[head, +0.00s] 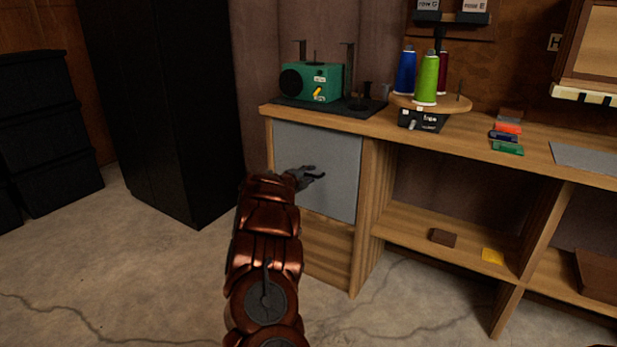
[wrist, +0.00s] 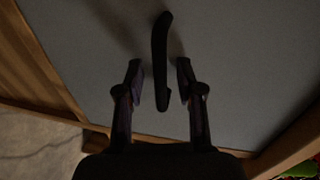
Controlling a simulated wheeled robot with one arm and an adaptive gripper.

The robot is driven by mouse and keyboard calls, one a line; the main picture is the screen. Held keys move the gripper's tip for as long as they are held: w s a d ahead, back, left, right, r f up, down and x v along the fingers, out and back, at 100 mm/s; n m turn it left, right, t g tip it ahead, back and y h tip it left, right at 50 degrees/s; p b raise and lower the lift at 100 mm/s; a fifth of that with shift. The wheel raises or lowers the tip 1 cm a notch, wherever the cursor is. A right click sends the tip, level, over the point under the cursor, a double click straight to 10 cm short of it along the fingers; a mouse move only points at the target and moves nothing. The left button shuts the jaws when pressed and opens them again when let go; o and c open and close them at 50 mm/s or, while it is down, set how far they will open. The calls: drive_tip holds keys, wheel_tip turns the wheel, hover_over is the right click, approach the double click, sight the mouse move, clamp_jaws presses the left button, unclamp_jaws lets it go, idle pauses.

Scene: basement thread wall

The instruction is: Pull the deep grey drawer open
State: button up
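The deep grey drawer (head: 332,155) is the flat grey front in the left end of the wooden workbench, and its front looks flush with the frame. In the wrist view the grey front (wrist: 236,60) fills most of the picture, with a dark curved bar handle (wrist: 161,60) on it. My gripper (head: 315,174) is in front of the drawer in the head view. In the wrist view my gripper (wrist: 160,82) is open, with one finger on each side of the handle's lower part and gaps between. In the head view the handle is hard to tell from my gripper.
A green machine (head: 311,83) stands on a dark mat on the bench top above the drawer. A stand with thread cones (head: 426,80) is to its right. Open shelves (head: 448,228) lie right of the drawer. A black cabinet (head: 165,110) stands left, with clear floor between.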

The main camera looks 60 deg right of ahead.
clamp_jaws()
idle(0.3)
idle(0.5)
